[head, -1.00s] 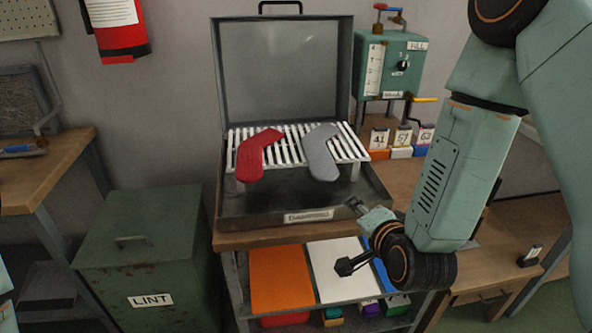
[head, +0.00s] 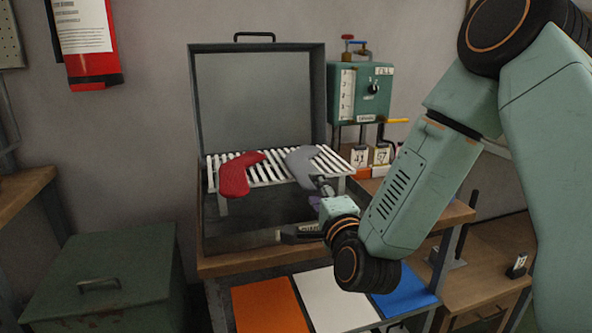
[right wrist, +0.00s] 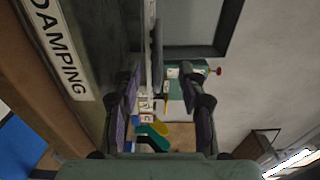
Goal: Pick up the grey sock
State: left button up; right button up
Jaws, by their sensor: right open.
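The grey sock (head: 303,163) lies on the right part of a white slatted rack (head: 262,172), its toe end reaching the rack's front edge. My right gripper (head: 307,212) is open and empty just in front of and below that toe end. One finger is close to the sock; I cannot tell whether they touch. In the right wrist view, my right gripper's open fingers (right wrist: 160,103) stand on either side of the rack's line, seen edge-on, with a grey shape beside it that looks like the sock (right wrist: 157,50). My left gripper is out of view.
A red sock (head: 238,174) lies on the rack left of the grey one. The rack sits in an open metal case with a raised lid (head: 258,100). A green gauge box (head: 360,93) and numbered cards (head: 370,157) stand to the right. A green bin (head: 100,280) stands at lower left.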

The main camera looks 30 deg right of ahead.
aim_at(308, 181)
jog(key=x, duration=0.1)
jog(key=b+x, duration=0.1)
jog(key=x, duration=0.3)
jog(key=shift+w+a+f+b, duration=0.1)
jog(key=shift+w+f+b, duration=0.2)
jog(key=shift+b, duration=0.1)
jog(key=shift+w+d, duration=0.2)
jog(key=shift+w, duration=0.2)
jog(key=shift+s+r, duration=0.1)
jog(key=shift+a, duration=0.1)
jog(key=shift+c, duration=1.3)
jog(key=c, duration=0.5)
grip_shut()
